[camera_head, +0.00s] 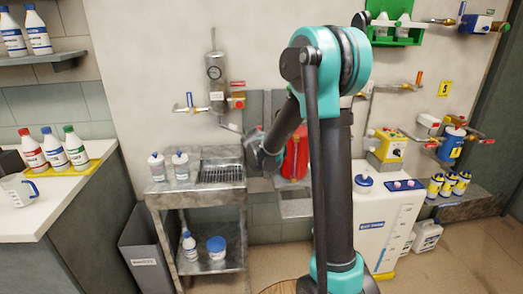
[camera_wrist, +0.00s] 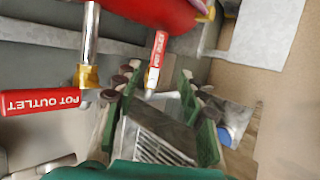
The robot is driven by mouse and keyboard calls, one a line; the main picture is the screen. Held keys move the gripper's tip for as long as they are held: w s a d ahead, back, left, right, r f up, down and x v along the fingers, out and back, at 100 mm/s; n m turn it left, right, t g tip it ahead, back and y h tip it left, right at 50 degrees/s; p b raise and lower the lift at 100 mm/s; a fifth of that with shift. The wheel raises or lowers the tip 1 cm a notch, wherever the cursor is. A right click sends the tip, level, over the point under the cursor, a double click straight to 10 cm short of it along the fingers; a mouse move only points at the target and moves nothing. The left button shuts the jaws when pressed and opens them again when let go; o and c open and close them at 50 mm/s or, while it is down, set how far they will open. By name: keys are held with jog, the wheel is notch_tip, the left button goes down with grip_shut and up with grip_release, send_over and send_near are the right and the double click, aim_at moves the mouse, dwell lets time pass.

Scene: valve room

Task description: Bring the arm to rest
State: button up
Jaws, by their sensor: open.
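My arm rises at the centre of the head view and bends down towards the metal sink stand (camera_head: 215,190). Its far end is beside the stand's grated top, in front of the wall; the fingers cannot be made out there. In the wrist view my gripper (camera_wrist: 155,85) has its green fingers spread apart, with nothing clearly held between them. A red labelled handle (camera_wrist: 156,55) shows beyond the fingertips, and the metal grating (camera_wrist: 160,150) shows between the fingers. Whether the fingers touch anything is unclear.
A red handle marked POT OUTLET (camera_wrist: 40,102) is close left of my gripper. A red container (camera_head: 296,158) stands behind my arm. Two white bottles (camera_head: 157,167) stand on the stand's left. A white tank (camera_head: 385,225) stands right, a counter (camera_head: 60,205) left.

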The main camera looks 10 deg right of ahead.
jog(key=s+d+f+m+g+y, duration=0.1)
jog(key=s+m, duration=0.4)
jog(key=s, duration=0.7)
jog(key=s+d+f+m+g+y, duration=0.1)
jog(key=s+m, duration=0.5)
jog(key=s, duration=0.6)
jog(key=s+d+f+m+g+y, duration=0.1)
jog(key=s+f+m, duration=0.3)
jog(key=s, duration=0.8)
jog(key=shift+s+d+f+m+g+y, duration=0.25)
jog(key=shift+d+m+g+y, duration=0.15)
jog(key=shift+d+m+g, duration=0.4)
jog(key=shift+w, duration=0.1)
